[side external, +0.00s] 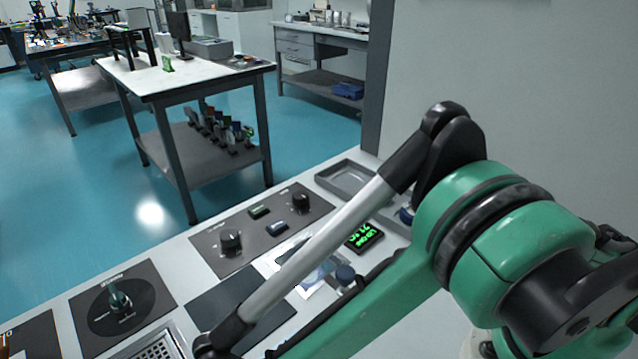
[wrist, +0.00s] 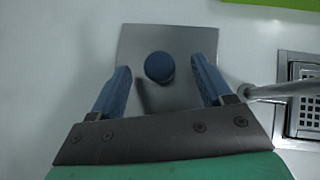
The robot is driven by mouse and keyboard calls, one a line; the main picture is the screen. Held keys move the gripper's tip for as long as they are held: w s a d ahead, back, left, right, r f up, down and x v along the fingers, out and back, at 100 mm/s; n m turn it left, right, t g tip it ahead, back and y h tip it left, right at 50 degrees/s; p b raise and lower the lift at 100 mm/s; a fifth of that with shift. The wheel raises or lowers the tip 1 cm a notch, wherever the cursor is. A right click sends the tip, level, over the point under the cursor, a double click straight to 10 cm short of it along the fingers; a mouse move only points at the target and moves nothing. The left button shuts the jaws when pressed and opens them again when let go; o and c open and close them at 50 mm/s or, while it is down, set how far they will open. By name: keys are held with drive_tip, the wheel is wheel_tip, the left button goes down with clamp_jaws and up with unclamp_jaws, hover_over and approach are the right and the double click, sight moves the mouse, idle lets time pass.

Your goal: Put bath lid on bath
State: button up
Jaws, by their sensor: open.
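In the wrist view, the bath lid is a flat grey square plate (wrist: 185,38) with a round dark blue knob (wrist: 159,67), lying on a pale surface. My gripper (wrist: 161,72) is open, its two blue fingers on either side of the knob with a gap to each. I cannot tell the height of the fingertips over the plate. The bath (wrist: 284,72), a metal-rimmed square opening with a perforated insert, is at the right edge, partly cut off. In the side view the perforated insert (side external: 156,347) shows at the bottom edge; my gripper and the lid are not seen there.
The side view shows a pale bench with a knob panel (side external: 265,228), a rotary dial panel (side external: 122,300), a dark mat (side external: 225,305), a green-lit display (side external: 364,236) and an empty grey tray (side external: 347,178). A thin metal rod (wrist: 275,91) crosses toward the bath.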

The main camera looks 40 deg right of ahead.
drive_tip(key=shift+s+a+f, duration=0.1)
drive_tip(key=shift+a+f, duration=0.15)
drive_tip(key=shift+f, duration=0.05)
clamp_jaws()
drive_tip(key=shift+r, duration=0.1)
